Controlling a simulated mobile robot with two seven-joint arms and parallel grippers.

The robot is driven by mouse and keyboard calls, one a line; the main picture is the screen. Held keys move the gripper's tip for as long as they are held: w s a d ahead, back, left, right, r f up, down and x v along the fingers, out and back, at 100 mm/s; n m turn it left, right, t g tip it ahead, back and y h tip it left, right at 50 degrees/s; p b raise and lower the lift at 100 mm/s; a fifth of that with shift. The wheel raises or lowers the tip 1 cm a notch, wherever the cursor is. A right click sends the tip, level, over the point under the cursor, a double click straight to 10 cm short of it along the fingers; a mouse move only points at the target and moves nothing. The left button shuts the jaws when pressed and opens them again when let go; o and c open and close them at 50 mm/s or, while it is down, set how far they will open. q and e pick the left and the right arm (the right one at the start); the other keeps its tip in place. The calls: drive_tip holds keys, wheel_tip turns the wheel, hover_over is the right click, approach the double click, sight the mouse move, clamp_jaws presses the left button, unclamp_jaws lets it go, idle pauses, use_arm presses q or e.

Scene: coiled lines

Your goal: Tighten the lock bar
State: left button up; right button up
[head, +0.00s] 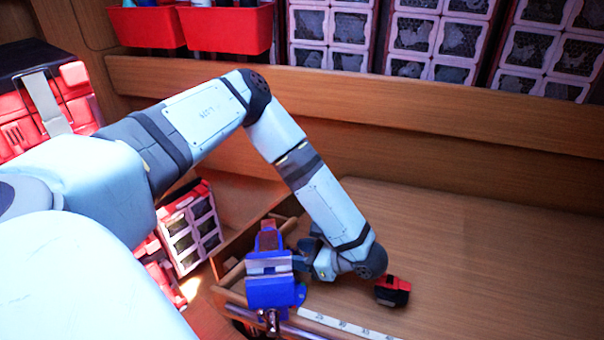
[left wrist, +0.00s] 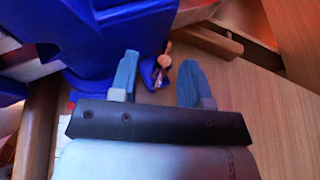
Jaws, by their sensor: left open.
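A blue vise (head: 268,291) with pale metal jaws stands at the edge of the wooden workbench. In the left wrist view the vise body (left wrist: 110,38) fills the upper left. A short metal bar with a copper-coloured end, which looks like the lock bar (left wrist: 164,62), sticks out beside the vise's blue base. My left gripper (head: 306,261) is at the right side of the vise. In the wrist view its two blue fingers (left wrist: 158,80) are apart, with the bar just beyond and between their tips, not clasped. The bar is not clear in the head view. My right gripper is not in view.
A red and black tape measure (head: 392,291) lies on the bench right of my left wrist. A white measuring strip (head: 345,325) lies at the front. Red bins (head: 228,30) and caged drawers stand behind. The bench's right side is clear.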

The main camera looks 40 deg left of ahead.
use_arm(q)
drive_tip(key=shift+c, duration=0.3)
drive_tip(key=shift+f, duration=0.1)
clamp_jaws()
drive_tip(key=shift+s+m+t+y, duration=0.1)
drive_tip(key=shift+m+t+y, duration=0.3)
drive_tip(key=shift+m+t, duration=1.15)
drive_tip(key=shift+o, duration=0.3)
unclamp_jaws()
